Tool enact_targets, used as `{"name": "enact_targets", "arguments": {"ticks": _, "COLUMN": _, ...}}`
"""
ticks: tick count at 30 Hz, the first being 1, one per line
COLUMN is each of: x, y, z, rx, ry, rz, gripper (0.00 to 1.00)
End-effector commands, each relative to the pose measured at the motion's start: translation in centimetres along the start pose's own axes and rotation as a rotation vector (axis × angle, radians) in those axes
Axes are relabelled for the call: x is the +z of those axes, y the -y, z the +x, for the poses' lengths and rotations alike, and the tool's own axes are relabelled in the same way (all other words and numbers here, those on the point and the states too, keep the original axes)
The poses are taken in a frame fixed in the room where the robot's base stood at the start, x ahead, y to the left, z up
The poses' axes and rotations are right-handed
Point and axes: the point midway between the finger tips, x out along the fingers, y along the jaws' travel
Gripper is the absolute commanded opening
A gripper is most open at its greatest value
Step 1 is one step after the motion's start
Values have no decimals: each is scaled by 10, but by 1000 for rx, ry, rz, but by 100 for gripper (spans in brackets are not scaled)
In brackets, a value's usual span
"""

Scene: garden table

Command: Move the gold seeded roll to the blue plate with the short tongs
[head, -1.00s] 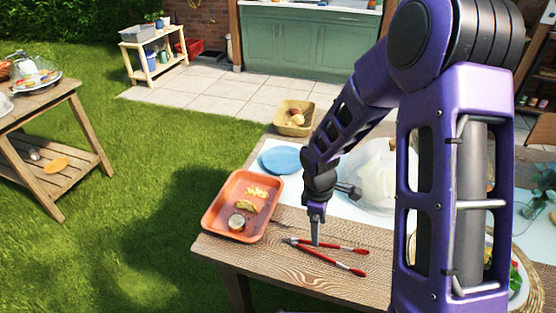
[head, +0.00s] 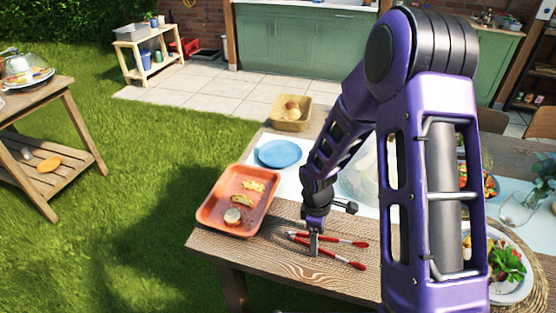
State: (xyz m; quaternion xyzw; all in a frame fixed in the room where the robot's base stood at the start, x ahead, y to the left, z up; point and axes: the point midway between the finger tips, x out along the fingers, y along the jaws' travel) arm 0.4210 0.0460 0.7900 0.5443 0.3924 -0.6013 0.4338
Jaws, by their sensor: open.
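The short tongs (head: 347,263), with red handles, lie spread on the wooden table near its front edge. My gripper (head: 314,246) points down over the tongs and covers part of them; it is open, and I cannot tell whether it touches them. The blue plate (head: 279,153) lies behind, on the pale runner, and looks empty. A tan basket (head: 292,122) at the table's back holds round rolls (head: 292,110); which one is the gold seeded roll is too small to tell.
An orange tray (head: 212,214) with several food pieces sits left of the tongs. A clear dome (head: 358,184) stands partly behind my arm. A salad plate (head: 510,294) is at right. Bare wood lies in front of the tongs.

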Motion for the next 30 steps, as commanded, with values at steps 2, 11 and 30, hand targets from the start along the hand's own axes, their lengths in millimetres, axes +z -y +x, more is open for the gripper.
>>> {"name": "enact_targets", "arguments": {"ticks": 2, "x": 0, "y": 0, "z": 7, "rx": 0, "ry": 0, "rz": 0, "gripper": 80}}
{"name": "enact_targets", "arguments": {"ticks": 11, "x": 0, "y": 0, "z": 8, "rx": 0, "ry": 0, "rz": -1, "gripper": 80}}
{"name": "enact_targets", "arguments": {"ticks": 30, "x": 0, "y": 0, "z": 3, "rx": 0, "ry": 0, "rz": -1, "gripper": 36}}
